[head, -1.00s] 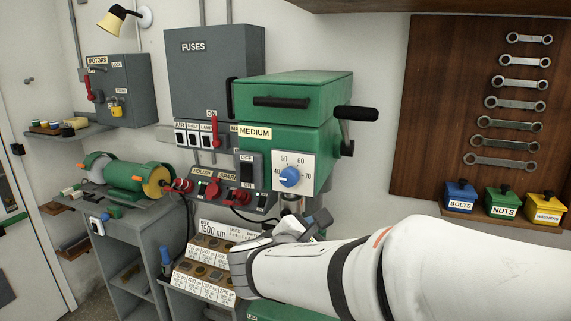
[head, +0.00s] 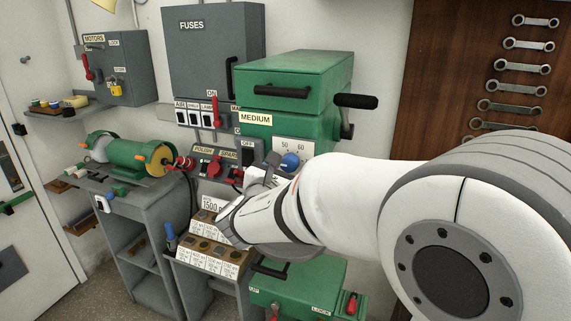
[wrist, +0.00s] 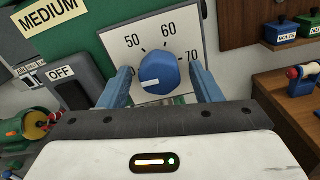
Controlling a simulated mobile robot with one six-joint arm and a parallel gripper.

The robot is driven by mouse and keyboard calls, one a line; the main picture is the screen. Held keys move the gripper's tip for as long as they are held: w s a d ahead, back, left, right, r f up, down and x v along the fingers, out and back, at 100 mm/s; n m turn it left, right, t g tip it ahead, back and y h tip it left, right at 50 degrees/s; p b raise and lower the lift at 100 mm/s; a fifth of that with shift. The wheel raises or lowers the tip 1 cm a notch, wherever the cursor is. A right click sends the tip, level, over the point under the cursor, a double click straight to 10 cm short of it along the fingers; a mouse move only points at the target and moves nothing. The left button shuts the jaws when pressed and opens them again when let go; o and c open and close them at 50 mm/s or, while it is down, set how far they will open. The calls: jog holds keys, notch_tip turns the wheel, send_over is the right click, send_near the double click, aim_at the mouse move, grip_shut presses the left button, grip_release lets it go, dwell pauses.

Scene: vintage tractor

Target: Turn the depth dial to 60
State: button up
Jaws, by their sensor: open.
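The depth dial is a blue round knob (wrist: 159,74) on a white scale plate (wrist: 181,32) marked 50, 60 and 70, with a label at the left partly hidden by a finger. The knob's white mark points to the lower left, toward that hidden label and away from 60. In the wrist view my gripper (wrist: 162,70) is open, with one blue-grey finger on each side of the knob. I cannot tell whether either finger touches it. In the head view the knob (head: 290,162) shows just above my wrist, and my arm covers the lower plate.
The green drill press head (head: 290,85) with a black-handled crank (head: 355,101) surrounds the plate. A grey OFF switch box (wrist: 72,88) sits close to the left of my fingers. A rack of labelled blocks (head: 212,257) stands below my gripper.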

jog(key=shift+c, duration=0.2)
jog(key=c, duration=1)
jog(key=shift+o, duration=0.3)
